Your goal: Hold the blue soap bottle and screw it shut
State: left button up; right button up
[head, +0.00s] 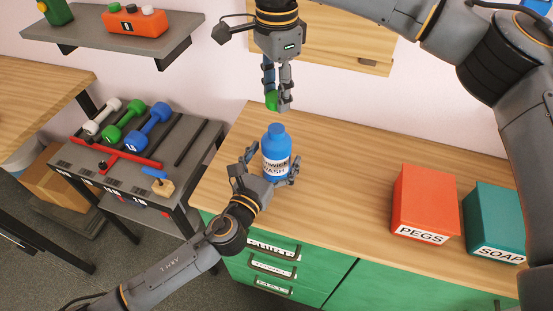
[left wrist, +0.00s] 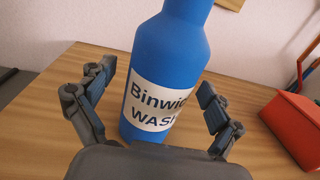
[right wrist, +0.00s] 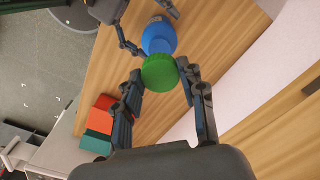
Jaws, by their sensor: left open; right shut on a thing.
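The blue soap bottle (head: 277,152) stands upright on the wooden counter, its white label facing my left gripper. In the left wrist view the bottle (left wrist: 168,65) stands between the spread fingers of my left gripper (head: 272,166), with gaps on both sides. My right gripper (head: 278,100) is shut on a green cap (head: 271,101) and holds it above the bottle, apart from its neck. In the right wrist view the green cap (right wrist: 159,72) overlaps the bottle (right wrist: 158,36) and hides its mouth.
A red PEGS box (head: 425,203) and a teal SOAP box (head: 497,222) stand to the right on the counter (head: 350,180). Counter between bottle and boxes is clear. A dumbbell rack (head: 130,150) and a shelf (head: 110,35) are at the left.

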pick_arm(q)
jog(key=shift+w+d, duration=0.25)
jog(key=shift+w, duration=0.2)
jog(key=c, duration=1.8)
pick_arm(e)
send_over(276, 128)
jog(key=shift+f, duration=2.45)
jog(key=shift+f, duration=0.1)
jog(key=shift+f, duration=0.8)
jog(key=shift+f, duration=0.55)
